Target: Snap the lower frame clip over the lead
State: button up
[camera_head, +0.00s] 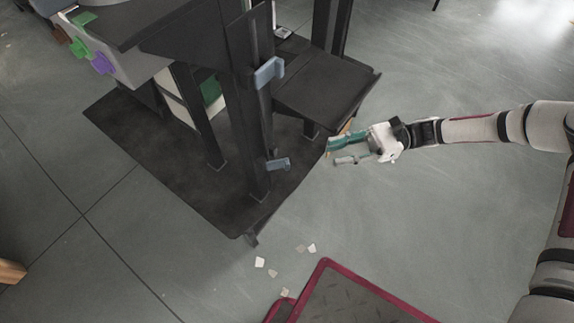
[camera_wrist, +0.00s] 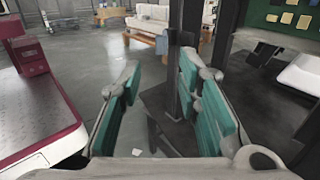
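The lower frame clip (camera_head: 278,164) is a small blue-grey piece low on the dark upright post. A similar upper clip (camera_head: 268,72) sits higher on the same post and shows in the wrist view (camera_wrist: 181,38). My gripper (camera_head: 335,152) is open and empty, to the right of the lower clip and apart from it. In the wrist view my gripper (camera_wrist: 160,78) has its teal pads wide apart, with the post just beyond the right finger. A pale blue bit (camera_wrist: 197,106) beside that finger may be the lower clip, partly hidden. I cannot make out the lead.
The dark post (camera_head: 250,130) stands on a black mat (camera_head: 185,185). A dark shelf (camera_head: 325,85) juts out just above and left of my gripper. Pale scraps (camera_head: 260,262) and a red-edged platform (camera_head: 350,295) lie in front. Floor right of the mat is clear.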

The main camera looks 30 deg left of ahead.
aim_at(287, 162)
jog(key=b+x, duration=0.4)
jog(key=x, duration=0.9)
jog(key=shift+s, duration=0.2)
